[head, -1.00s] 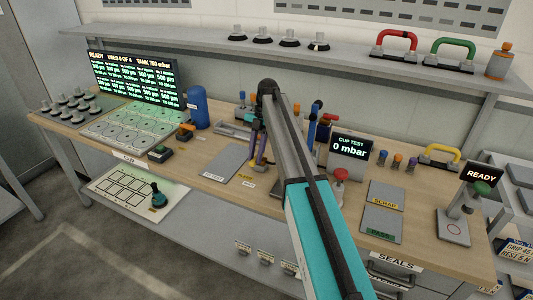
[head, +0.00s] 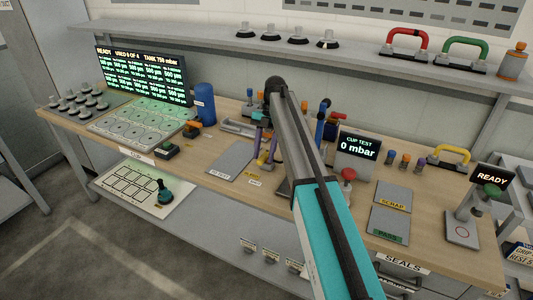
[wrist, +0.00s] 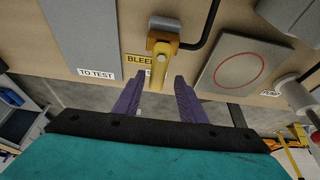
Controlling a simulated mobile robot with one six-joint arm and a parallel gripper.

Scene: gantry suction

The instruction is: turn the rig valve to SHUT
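The rig valve has a yellow lever (wrist: 160,60) on a pale mount with a dark pipe, seen in the wrist view. A yellow BLEED label (wrist: 136,60) lies beside it, and a white label is mostly hidden behind the lever. My gripper (wrist: 156,86) has two purple fingers, spread apart, one on each side of the lever's near end, with gaps showing. I cannot tell whether either finger touches it. In the head view my gripper (head: 265,158) is over the bench by the BLEED label (head: 251,174), and my arm hides part of the valve.
A grey TO TEST plate (head: 231,158) lies left of the valve. The cup test display (head: 358,147) and a red button (head: 348,174) stand to the right. Blue-handled upright parts (head: 320,125) stand just behind my arm. A grey plate with a red circle (wrist: 238,65) is close right.

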